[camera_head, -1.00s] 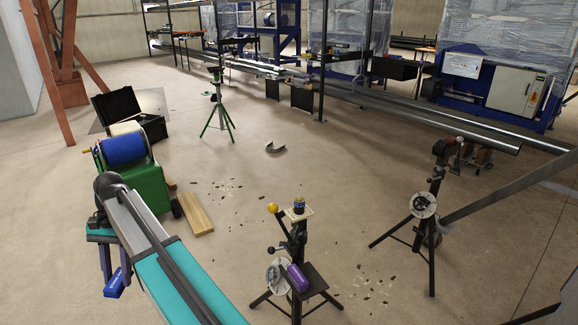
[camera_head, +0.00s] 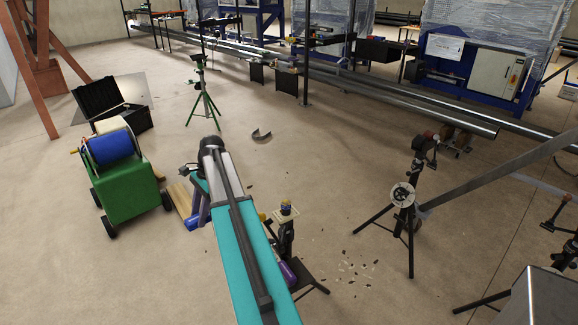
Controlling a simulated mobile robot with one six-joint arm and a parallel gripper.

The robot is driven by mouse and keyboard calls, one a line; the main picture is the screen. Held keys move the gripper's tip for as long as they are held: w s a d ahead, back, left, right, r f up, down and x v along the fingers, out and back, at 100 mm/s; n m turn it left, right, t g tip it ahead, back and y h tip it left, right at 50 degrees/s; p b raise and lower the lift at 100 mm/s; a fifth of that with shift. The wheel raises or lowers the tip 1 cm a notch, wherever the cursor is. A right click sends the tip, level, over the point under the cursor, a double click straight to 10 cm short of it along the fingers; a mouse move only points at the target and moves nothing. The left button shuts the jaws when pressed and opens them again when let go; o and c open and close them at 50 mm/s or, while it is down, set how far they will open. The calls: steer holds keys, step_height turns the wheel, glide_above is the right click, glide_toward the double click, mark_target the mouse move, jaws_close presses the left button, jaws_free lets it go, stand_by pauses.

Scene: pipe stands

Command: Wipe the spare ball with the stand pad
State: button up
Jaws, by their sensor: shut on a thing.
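My gripper (camera_head: 202,212) hangs below the far end of my teal arm, left of the middle stand. It is shut on a blue block (camera_head: 196,222), which looks like the pad; the arm partly covers the grip. The middle black stand (camera_head: 287,240) is partly hidden behind my arm. A yellow ball (camera_head: 262,217) shows just past my arm's right edge, beside the stand's top; I cannot tell if this is the spare ball. A small dark jar (camera_head: 286,207) is on the stand's light top plate (camera_head: 287,214). A purple object (camera_head: 288,272) on its lower shelf is partly covered.
A green cart (camera_head: 128,190) with a blue drum and a wooden plank (camera_head: 180,198) are at left. Another black stand (camera_head: 411,205) is at right, near a long slanted bar (camera_head: 490,172). A green tripod (camera_head: 203,100) stands farther back. Open floor lies between.

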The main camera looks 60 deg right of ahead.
steer(key=s+d+r+m+t+p, duration=0.1)
steer(key=s+d+r+m+p, duration=0.1)
steer(key=s+d, duration=0.4)
steer(key=s+d+r+m+t+h+p, duration=0.1)
steer(key=s+d+r+m+p, duration=0.2)
steer(key=d, duration=0.8)
steer(key=s+d+r+m+t+h+p, duration=0.1)
steer(key=s+d+r+m+p, duration=0.2)
steer(key=s+d, duration=0.6)
steer(key=s+m+p, duration=0.1)
steer(key=m+p, duration=0.1)
steer(key=p, duration=0.1)
steer(key=shift+d+m+p, duration=0.3)
steer(key=shift+d+p, duration=0.05)
steer(key=shift+p, duration=0.05)
steer(key=shift+f, duration=0.1)
